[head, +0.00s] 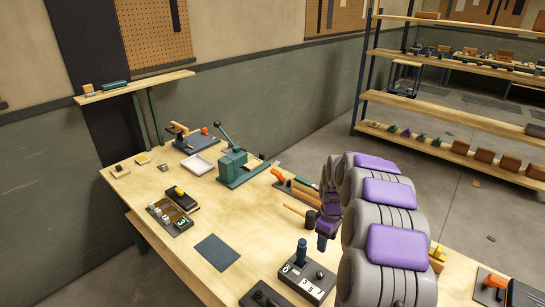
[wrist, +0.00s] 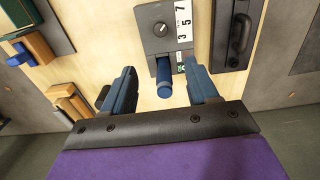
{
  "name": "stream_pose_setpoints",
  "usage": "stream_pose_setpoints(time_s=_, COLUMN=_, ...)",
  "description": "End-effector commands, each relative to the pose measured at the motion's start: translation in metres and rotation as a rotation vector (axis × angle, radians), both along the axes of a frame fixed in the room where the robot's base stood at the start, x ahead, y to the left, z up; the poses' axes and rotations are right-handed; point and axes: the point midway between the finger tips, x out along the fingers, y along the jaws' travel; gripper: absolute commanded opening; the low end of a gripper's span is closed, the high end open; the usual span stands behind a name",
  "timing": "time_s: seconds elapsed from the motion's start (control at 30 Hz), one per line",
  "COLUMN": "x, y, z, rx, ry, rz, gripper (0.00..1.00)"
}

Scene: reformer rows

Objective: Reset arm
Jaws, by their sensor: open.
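My arm with purple pads reaches over the workbench (head: 185,235) from the lower right in the head view. My gripper (wrist: 160,82) shows in the wrist view with its two blue fingers spread apart and nothing held between them. A dark grey box (wrist: 163,32) with a dial, number labels and an upright blue handle (wrist: 165,80) lies in line with the gap between the fingers. I cannot tell how far below the fingers the handle is. In the head view the same box (head: 312,287) sits at the bench's front, left of my arm.
A black-handled block (head: 262,296) stands beside the box. A green lever press (head: 237,167), a white tray (head: 200,165), a hammer (head: 299,212) and a dark mat (head: 217,252) are on the bench. Bare wood surrounds the mat. Shelves (head: 450,97) stand behind, across open floor.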

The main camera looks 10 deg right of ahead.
Motion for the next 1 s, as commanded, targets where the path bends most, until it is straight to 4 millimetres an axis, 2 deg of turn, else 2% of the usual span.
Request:
stream_pose_setpoints(time_s=0.17, x=-0.013, y=0.016, z=0.017, rx=0.008, ry=-0.001, rz=-0.023, gripper=0.59)
stream_pose_setpoints(time_s=0.37, x=-0.057, y=0.057, z=0.054, rx=0.025, ry=0.015, rz=-0.095, gripper=0.59)
stream_pose_setpoints(time_s=0.67, x=-0.144, y=0.107, z=0.094, rx=0.024, ry=0.059, rz=-0.228, gripper=0.59)
stream_pose_setpoints(time_s=1.0, x=-0.257, y=0.141, z=0.112, rx=-0.005, ry=0.103, rz=-0.406, gripper=0.59)
